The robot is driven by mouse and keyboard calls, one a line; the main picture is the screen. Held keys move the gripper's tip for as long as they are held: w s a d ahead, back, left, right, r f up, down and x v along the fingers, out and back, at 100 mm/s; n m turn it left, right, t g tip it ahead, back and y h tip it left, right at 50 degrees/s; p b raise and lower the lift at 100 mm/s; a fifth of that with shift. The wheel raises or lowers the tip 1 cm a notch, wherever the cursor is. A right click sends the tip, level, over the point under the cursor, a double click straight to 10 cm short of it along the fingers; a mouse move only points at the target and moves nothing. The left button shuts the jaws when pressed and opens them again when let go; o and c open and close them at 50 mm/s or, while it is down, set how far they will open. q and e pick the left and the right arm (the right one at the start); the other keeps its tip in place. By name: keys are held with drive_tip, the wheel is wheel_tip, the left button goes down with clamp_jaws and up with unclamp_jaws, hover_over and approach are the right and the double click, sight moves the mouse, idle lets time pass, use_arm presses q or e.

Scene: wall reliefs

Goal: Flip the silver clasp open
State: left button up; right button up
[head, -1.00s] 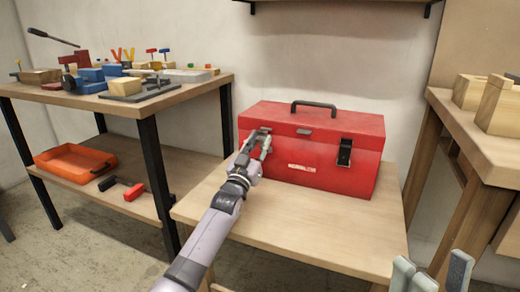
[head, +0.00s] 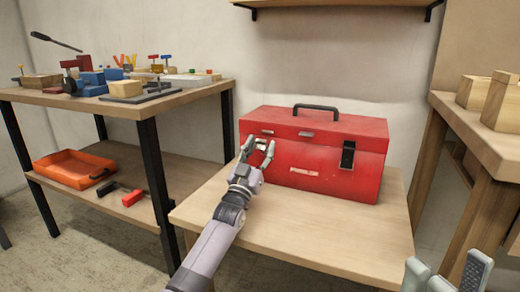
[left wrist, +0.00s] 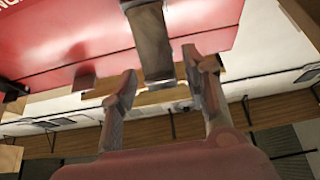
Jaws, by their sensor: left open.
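The red toolbox (head: 318,170) stands closed on the low wooden table. The silver clasp (head: 262,145) is at the left of its front, partly hidden by my left gripper (head: 258,152). That gripper is open, its two fingers on either side of the clasp. In the left wrist view, a grey bar, apparently the clasp (left wrist: 150,40), juts from the red box between the parted fingers of my left gripper (left wrist: 162,85). I cannot tell whether they touch it. A black clasp (head: 347,156) is at the right of the front. My right gripper (head: 447,268) is open and empty at the bottom right.
The low wooden table (head: 300,225) is clear in front of the toolbox. At left, a workbench (head: 190,102) carries blocks and tools, with an orange tray (head: 75,168) on its lower shelf. Wooden blocks (head: 502,103) sit on a bench at right.

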use_arm(q)
drive_tip(key=shift+s+f, duration=0.1)
drive_tip(key=shift+s+a+f, duration=0.2)
drive_tip(key=shift+s+f, duration=0.1)
drive_tip(key=shift+s, duration=0.25)
drive_tip(key=s+a, duration=0.3)
drive_tip(key=s, duration=0.8)
drive_tip(key=shift+a, duration=0.3)
drive_tip(key=shift+s+r, duration=0.1)
drive_tip(key=shift+s, duration=0.05)
